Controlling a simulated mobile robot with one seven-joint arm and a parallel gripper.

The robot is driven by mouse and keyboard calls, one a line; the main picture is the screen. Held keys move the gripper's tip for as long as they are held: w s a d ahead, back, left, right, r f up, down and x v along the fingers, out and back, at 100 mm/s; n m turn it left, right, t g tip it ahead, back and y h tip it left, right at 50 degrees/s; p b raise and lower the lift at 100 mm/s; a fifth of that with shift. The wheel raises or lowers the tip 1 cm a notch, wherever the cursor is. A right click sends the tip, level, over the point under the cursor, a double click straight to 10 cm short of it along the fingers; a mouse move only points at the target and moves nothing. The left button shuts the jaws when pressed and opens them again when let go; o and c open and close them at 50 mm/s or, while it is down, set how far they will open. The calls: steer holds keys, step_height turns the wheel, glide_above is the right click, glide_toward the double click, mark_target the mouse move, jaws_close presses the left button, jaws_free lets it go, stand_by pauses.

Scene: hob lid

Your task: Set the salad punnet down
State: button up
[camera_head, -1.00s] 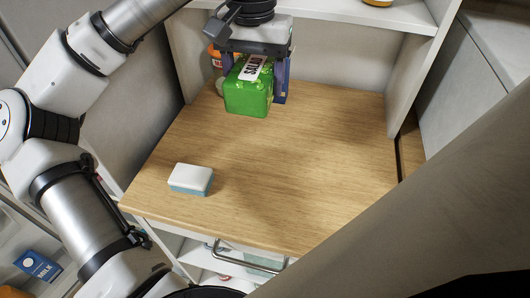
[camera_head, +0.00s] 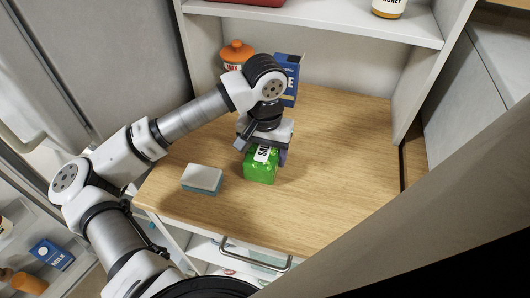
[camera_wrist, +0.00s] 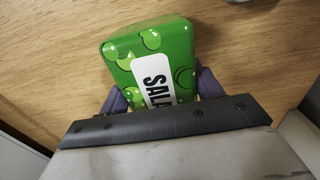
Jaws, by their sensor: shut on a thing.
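The green salad punnet (camera_head: 260,170), with a white label, is at the middle of the wooden worktop (camera_head: 330,170) in the head view. My gripper (camera_head: 264,155) is above it, pointing down, with its fingers closed on the punnet's two sides. In the wrist view the punnet (camera_wrist: 152,62) lies between the two dark fingers, its label facing the camera. Whether its underside touches the wood or hangs just above it cannot be told.
A white and blue block (camera_head: 202,179) lies left of the punnet. An orange-lidded jar (camera_head: 236,53) and a blue box (camera_head: 288,75) stand at the back. A honey jar (camera_head: 390,7) is on the shelf above. The worktop's right side is clear.

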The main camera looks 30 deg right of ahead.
steer(key=shift+f, duration=0.6)
steer(key=shift+f, duration=0.2)
steer(key=o, duration=1.1)
steer(key=shift+r, duration=0.2)
step_height(320, 180, up, 11)
steer(key=b, duration=0.3)
steer(key=shift+r, duration=0.55)
